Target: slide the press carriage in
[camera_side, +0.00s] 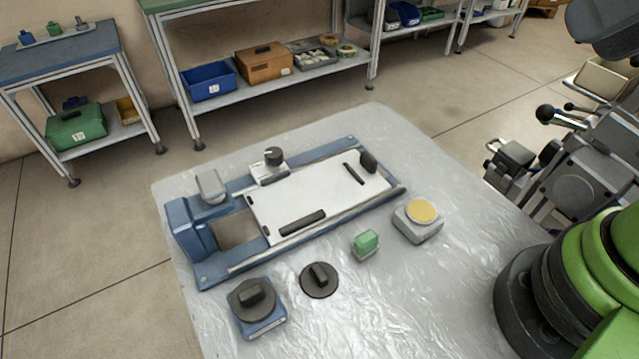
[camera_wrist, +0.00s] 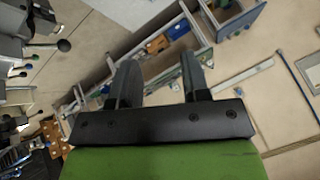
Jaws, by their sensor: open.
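The press carriage (camera_side: 315,196) is a white flat plate on two rails of a blue press frame (camera_side: 186,222) on the table. It has dark bars on top and a dark upright knob (camera_side: 368,162) at its right end. A gap in the frame shows between the carriage's left edge and the blue block at the left end. My gripper (camera_wrist: 157,72) shows in the wrist view, with its two dark fingers apart and nothing between them. It points out over the room, away from the press. The side view does not show my gripper.
On the covered table (camera_side: 400,290) stand a blue box with a dark knob (camera_side: 257,306), a dark disc (camera_side: 319,280), a green block (camera_side: 366,244) and a grey box with a yellow top (camera_side: 419,219). A small white unit with a black knob (camera_side: 270,166) sits at the frame's back edge.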

